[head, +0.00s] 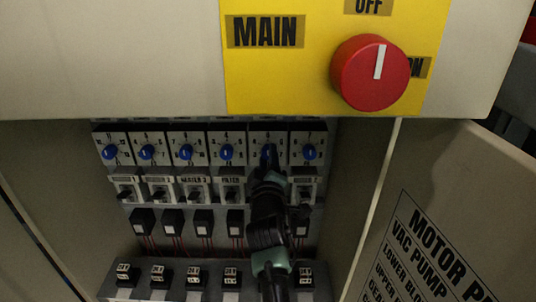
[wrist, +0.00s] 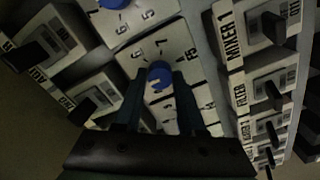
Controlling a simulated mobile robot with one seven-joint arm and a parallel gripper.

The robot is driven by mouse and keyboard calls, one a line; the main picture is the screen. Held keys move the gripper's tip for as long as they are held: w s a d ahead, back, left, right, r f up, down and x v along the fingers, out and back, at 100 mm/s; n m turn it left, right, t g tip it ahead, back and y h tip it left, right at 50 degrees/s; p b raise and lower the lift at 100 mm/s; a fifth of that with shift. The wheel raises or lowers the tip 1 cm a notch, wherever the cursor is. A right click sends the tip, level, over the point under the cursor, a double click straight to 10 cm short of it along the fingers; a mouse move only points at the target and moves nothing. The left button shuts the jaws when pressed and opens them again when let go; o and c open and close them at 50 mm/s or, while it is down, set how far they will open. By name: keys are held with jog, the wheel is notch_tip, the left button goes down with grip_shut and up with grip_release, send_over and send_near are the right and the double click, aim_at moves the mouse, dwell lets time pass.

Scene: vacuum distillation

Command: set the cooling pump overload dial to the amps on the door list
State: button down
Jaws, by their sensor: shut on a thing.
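My gripper (head: 268,160) reaches into the open cabinet and is shut on the blue knob of a dial in the upper row, second from the right. In the wrist view my gripper (wrist: 163,82) has a finger on each side of this blue knob (wrist: 159,72), which sits on a white numbered plate (wrist: 181,43). The knob's pointer is not clear. My gripper hides the label below this dial in the head view. The door list (head: 420,260) is on the open door at right; "MOTOR P" and "VAC PUMP" are legible, but its amps are out of view.
Other blue dials (head: 226,152) flank the held one. Below are labelled switches, including FILTER (head: 231,188), then black blocks with red wires. A red main switch (head: 370,72) on a yellow plate overhangs the opening. The open door bounds the right side.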

dwell(0.3)
jog(key=c, duration=0.5)
grip_release()
jog(key=s+p, duration=0.5)
jog(key=s, duration=0.8)
jog(key=shift+p, duration=0.3)
